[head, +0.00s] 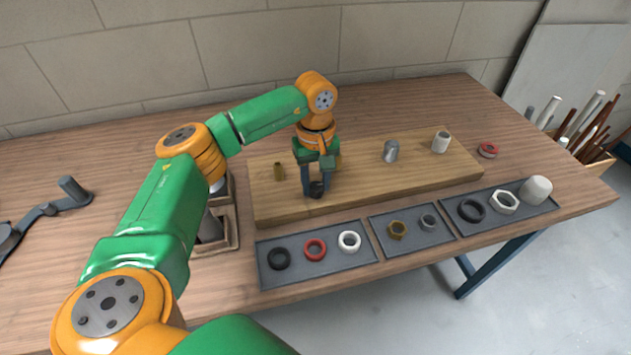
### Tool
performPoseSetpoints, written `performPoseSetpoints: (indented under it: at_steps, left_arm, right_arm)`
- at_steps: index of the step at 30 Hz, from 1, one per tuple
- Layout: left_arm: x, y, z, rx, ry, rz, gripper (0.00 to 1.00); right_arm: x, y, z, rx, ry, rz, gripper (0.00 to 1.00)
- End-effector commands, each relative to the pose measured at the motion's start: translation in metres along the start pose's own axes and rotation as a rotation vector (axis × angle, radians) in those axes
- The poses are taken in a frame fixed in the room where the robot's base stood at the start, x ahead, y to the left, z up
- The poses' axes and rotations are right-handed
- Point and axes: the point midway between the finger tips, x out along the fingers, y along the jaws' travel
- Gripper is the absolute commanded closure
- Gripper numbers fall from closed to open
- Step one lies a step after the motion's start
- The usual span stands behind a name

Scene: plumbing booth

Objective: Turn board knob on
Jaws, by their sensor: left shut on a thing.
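The wooden board (355,194) lies on the workbench in the head view. A small dark knob (316,189) stands near the front edge of its left part. My left gripper (315,186) reaches down over the board from the left and is shut on this knob, with a finger on each side. The knob's marking and turn angle are too small to tell. A brass fitting (279,171), a grey fitting (391,151) and a whitish fitting (440,142) also stand on the board. Part of the board behind my gripper is hidden. My right gripper is not in view.
Three grey trays with rings and nuts lie along the front: left tray (320,273), middle tray (415,243), right tray (500,219). A wooden holder (226,246) stands left of the board. A red ring (487,150) lies at right. A wrench-like tool (45,210) lies at far left.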

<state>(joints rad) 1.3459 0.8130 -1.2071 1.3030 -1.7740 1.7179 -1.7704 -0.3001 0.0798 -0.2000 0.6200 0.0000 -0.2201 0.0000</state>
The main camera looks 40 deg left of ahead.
Motion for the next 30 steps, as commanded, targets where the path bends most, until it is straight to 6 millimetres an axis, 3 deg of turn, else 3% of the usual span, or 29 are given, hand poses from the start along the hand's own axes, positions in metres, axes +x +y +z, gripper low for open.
performPoseSetpoints:
  at_steps: [22, 23, 24, 26, 30]
  left_arm:
    - [0.0019, -0.0007, 0.0013, 0.078, -0.004, -0.005, 1.0]
    - [0.002, -0.0007, 0.0013, 0.078, -0.004, -0.005, 0.54]
    - [0.0019, -0.0007, 0.0012, 0.078, -0.004, -0.005, 0.44]
    - [0.0017, -0.0006, 0.001, 0.078, -0.003, -0.004, 0.3]
    - [0.0011, -0.0004, 0.0007, 0.077, -0.002, -0.003, 0.3]
  right_arm:
    - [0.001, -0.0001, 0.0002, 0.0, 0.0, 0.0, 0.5]
    - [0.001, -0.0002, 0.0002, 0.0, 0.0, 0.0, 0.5]
    - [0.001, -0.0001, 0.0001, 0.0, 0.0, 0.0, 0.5]
    - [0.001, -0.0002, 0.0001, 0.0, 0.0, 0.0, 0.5]
    - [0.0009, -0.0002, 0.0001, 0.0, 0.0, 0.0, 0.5]
